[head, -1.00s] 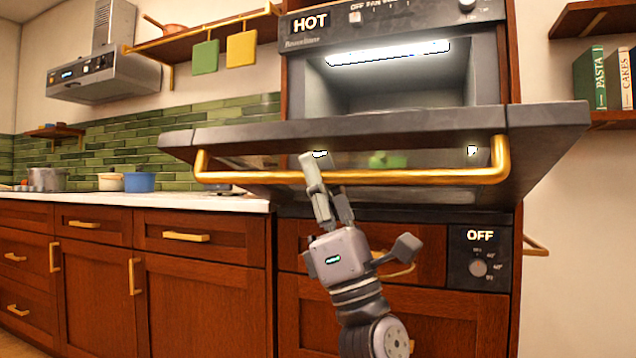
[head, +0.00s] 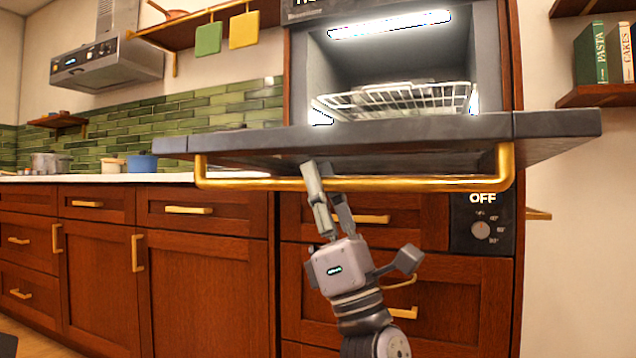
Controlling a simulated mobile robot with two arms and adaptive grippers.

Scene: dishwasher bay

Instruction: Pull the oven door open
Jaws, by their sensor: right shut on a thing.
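The oven (head: 385,65) is built into the cabinet wall, its lit inside open to view with a white wire rack (head: 400,100) in it. The oven door (head: 400,132) is folded down to nearly level and juts out toward me. A gold bar handle (head: 430,184) runs along the door's front edge. My right gripper (head: 325,190) reaches up from below and is shut on this handle, left of its middle. Its fingers partly cover the bar. My left gripper is not in view.
Below the door are wooden drawers with gold pulls and a panel with a knob (head: 481,230) marked OFF. A white counter (head: 100,178) with pots runs left under a range hood (head: 108,65). Shelves with books (head: 602,55) hang at the right.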

